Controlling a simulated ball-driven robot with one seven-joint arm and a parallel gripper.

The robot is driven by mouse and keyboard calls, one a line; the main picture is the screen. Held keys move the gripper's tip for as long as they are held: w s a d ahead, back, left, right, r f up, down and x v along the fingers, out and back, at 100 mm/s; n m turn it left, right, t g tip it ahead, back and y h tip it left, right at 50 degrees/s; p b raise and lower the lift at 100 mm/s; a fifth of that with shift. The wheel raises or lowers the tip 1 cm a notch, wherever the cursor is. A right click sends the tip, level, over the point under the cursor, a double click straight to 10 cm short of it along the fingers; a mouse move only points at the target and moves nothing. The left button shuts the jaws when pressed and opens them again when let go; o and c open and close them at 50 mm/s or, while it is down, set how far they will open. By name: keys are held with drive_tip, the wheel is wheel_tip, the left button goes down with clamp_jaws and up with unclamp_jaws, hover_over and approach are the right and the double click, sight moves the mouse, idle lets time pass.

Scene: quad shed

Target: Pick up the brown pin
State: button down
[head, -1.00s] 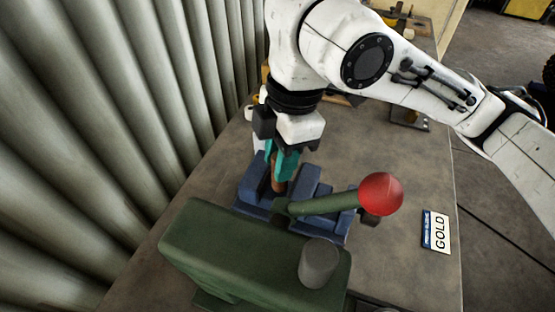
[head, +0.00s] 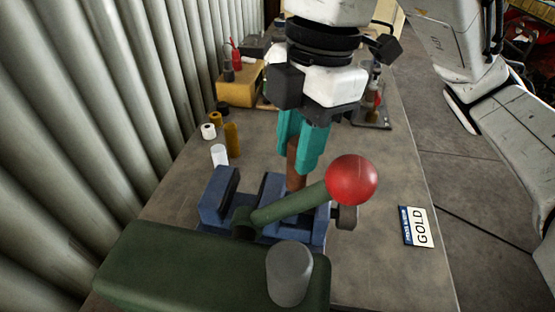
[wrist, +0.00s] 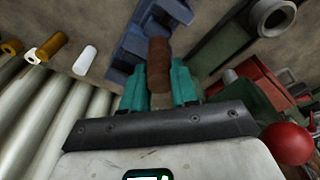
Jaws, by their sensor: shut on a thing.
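The brown pin (head: 294,168) stands upright between the teal fingers of my gripper (head: 301,155), which is shut on it. In the wrist view the pin (wrist: 159,55) sticks out past the fingertips of my gripper (wrist: 159,70). In the head view its lower end shows in front of, or just above, the blue vise (head: 217,195); I cannot tell whether it touches the vise. The lever partly covers the area below.
A green press (head: 170,265) with a red ball lever (head: 352,180) stands close in front. White, yellow and black cylinders lie or stand at left, such as a white one (head: 219,155). A GOLD card (head: 417,227) lies right. Corrugated wall (head: 90,110) bounds the left.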

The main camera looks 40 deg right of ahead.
drive_tip(key=s+d+b, duration=0.5)
drive_tip(key=s+d, duration=0.1)
drive_tip(key=s, duration=0.3)
drive_tip(key=shift+s+d+b, duration=0.15)
drive_tip(key=shift+s+b, duration=0.15)
drive_tip(key=shift+s, duration=0.1)
drive_tip(key=shift+d, duration=0.1)
